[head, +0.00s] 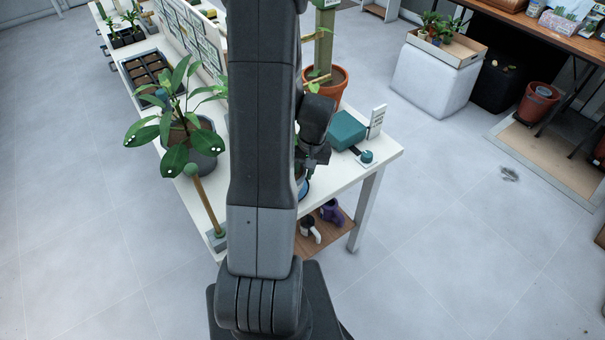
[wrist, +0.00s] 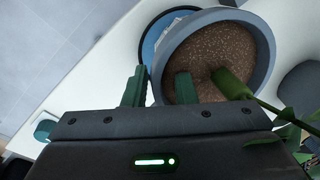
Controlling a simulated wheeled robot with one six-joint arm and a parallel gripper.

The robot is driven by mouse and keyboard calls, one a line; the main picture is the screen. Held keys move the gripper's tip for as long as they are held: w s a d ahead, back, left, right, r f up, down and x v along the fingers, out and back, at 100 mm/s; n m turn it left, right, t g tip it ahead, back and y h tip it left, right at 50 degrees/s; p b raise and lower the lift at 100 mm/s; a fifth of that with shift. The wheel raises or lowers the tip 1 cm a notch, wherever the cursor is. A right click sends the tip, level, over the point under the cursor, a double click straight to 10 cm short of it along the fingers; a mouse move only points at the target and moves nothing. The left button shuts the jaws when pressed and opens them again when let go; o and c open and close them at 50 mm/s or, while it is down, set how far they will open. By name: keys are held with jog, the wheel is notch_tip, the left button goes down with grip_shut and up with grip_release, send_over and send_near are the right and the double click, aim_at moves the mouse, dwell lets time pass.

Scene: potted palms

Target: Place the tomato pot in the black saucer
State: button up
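In the wrist view a blue-grey pot (wrist: 262,62) with brown soil (wrist: 215,50) and a thick green stem (wrist: 232,84) fills the upper middle. I cannot confirm that it is the tomato pot. My gripper (wrist: 158,80) has its green fingers apart, one outside the pot's left wall and one over the soil, with the rim between them. In the head view my arm hides most of this.
The white table (head: 372,160) carries a large-leaved plant in a grey pot (head: 203,150), a terracotta pot (head: 330,88), a teal box (head: 346,130) and a white sign (head: 377,120). A wooden shelf (head: 340,228) lies below.

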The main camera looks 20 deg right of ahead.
notch_tip(320, 180, up, 10)
jog(key=d, duration=0.1)
jog(key=shift+s+d+r+b, duration=0.25)
jog(key=shift+d+b, duration=0.05)
jog(key=shift+d, duration=0.05)
jog(key=f, duration=0.4)
jog(key=a+f, duration=0.1)
jog(key=f, duration=0.2)
jog(key=a+f, duration=0.1)
jog(key=f, duration=0.3)
jog(key=shift+w+f+p, duration=0.25)
jog(key=shift+f+p, duration=0.05)
jog(key=shift+p, duration=0.1)
jog(key=shift+r, duration=1.75)
